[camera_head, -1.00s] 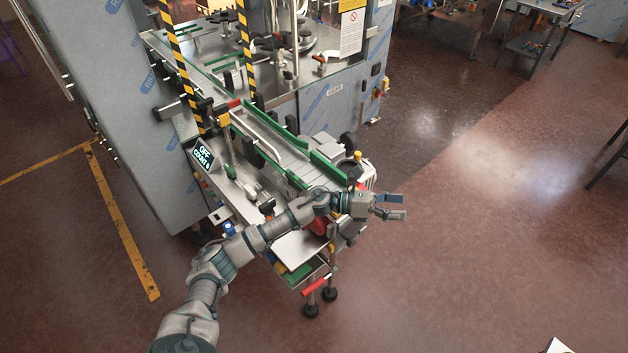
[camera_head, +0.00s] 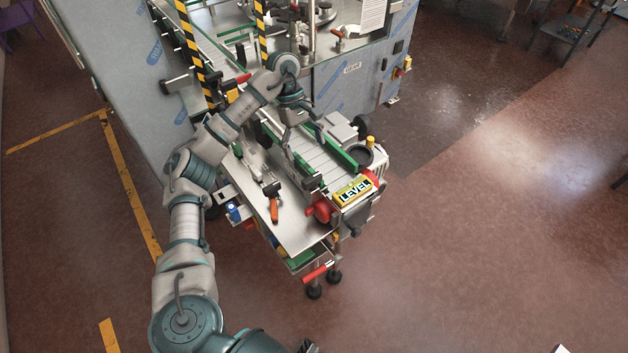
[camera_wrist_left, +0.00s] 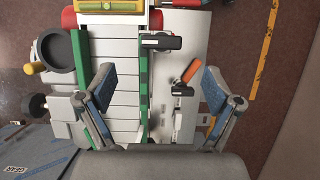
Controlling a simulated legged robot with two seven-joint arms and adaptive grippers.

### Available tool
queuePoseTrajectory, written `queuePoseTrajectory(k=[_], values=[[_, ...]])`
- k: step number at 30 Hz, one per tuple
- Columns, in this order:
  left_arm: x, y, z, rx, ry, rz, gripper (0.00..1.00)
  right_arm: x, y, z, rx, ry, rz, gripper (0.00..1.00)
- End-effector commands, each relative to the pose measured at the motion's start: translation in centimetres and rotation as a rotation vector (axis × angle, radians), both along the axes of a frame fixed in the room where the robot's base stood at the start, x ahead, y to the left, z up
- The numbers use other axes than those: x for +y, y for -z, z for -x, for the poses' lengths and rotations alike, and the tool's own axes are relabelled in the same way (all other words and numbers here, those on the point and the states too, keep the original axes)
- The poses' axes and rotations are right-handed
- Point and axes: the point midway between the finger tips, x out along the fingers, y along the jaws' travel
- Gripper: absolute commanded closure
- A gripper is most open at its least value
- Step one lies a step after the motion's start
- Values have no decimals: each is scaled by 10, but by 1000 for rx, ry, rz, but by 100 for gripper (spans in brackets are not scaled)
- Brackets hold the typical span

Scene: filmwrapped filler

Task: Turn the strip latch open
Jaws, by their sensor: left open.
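My left gripper (camera_head: 300,134) is open above the slatted conveyor (camera_head: 318,160), pointing down at it. In the left wrist view its two fingers stand wide apart (camera_wrist_left: 157,72), with nothing between them at their height. An orange-handled lever (camera_head: 273,205) sits on the steel plate beside the conveyor. It also shows in the left wrist view (camera_wrist_left: 188,71), close to the right finger. A black handle (camera_wrist_left: 165,42) lies across the conveyor's edge there. I cannot tell for sure which of these is the strip latch. My right gripper is not in view.
Green guide rails (camera_head: 336,152) edge the conveyor. Striped posts (camera_head: 188,45) stand behind.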

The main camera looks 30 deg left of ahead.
Motion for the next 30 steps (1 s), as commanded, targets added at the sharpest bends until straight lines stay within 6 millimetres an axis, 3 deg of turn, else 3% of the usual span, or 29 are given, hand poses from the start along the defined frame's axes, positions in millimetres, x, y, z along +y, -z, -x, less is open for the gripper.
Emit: queuePoseTrajectory(k=[3, 10, 16, 26, 30], values=[[-8, 32, 5, 4, 1, 4, 9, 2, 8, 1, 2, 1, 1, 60], [-25, 73, 12, 3, -1, 4, 9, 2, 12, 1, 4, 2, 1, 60], [-33, 91, 15, 1, -1, 3, 9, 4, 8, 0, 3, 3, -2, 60], [-37, 95, 15, -1, -2, 1, 9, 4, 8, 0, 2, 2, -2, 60], [-34, 96, 15, 0, -2, 3, 39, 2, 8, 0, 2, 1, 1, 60]])
